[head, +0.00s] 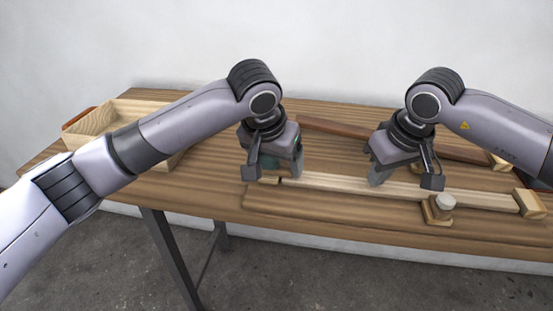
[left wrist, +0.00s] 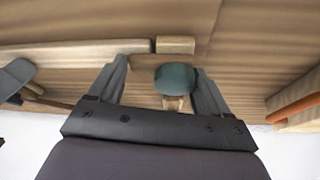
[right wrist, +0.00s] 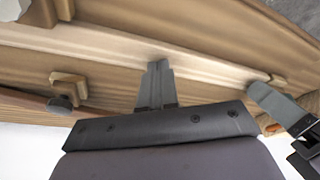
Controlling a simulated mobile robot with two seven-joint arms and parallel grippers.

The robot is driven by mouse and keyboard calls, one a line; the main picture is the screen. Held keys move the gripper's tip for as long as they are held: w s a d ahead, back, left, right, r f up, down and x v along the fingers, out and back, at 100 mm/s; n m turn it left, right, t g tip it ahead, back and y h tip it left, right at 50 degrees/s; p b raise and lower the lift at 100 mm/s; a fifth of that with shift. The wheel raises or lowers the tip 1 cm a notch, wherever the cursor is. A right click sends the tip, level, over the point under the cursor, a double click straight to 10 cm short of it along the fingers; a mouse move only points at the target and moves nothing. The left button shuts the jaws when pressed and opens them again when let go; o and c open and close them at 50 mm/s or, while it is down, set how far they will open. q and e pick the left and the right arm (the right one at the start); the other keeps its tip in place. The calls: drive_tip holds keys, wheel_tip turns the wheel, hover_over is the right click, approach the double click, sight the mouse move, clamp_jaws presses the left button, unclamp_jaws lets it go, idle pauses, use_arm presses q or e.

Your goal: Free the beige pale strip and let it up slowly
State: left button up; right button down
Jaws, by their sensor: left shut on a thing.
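The beige pale strip (head: 470,196) lies along the bench near its front edge and also crosses the right wrist view (right wrist: 110,48). Its left end shows in the left wrist view (left wrist: 95,49), beside a small pale block (left wrist: 175,45). My left gripper (head: 272,180) is at that end, its fingers around a teal knob (left wrist: 175,77) on a wooden piece. My right gripper (head: 376,183) is shut with nothing between its fingers. Its tips are at the strip's middle; I cannot tell whether they press on it.
A wooden block with a pale round knob (head: 445,201) stands at the strip's near side. An end block (head: 530,204) is at its right end. A darker brown strip (head: 340,129) lies behind. An open wooden tray (head: 88,128) stands at the left.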

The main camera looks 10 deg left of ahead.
use_arm(q)
drive_tip(key=shift+d, duration=0.15)
use_arm(e)
drive_tip(key=shift+f, duration=0.15)
use_arm(q)
drive_tip(key=shift+s+r+m+h, duration=0.15)
drive_tip(key=shift+m+h, duration=0.45)
drive_tip(key=shift+m, duration=0.8)
drive_tip(key=shift+s+m, duration=0.1)
drive_tip(key=shift+m, duration=0.5)
drive_tip(key=shift+s+m+g+h, duration=0.1)
drive_tip(key=shift+m+g+h, duration=0.35)
drive_tip(key=shift+m, duration=0.35)
use_arm(e)
drive_tip(key=shift+f, duration=0.1)
use_arm(q)
drive_tip(key=shift+s+a+m+g+h, duration=0.1)
drive_tip(key=shift+a+m+g+h, duration=0.1)
drive_tip(key=shift+m, duration=0.5)
drive_tip(key=shift+a+m+g+h, duration=0.1)
drive_tip(key=shift+m+g+h, duration=0.05)
drive_tip(key=shift+m, duration=0.55)
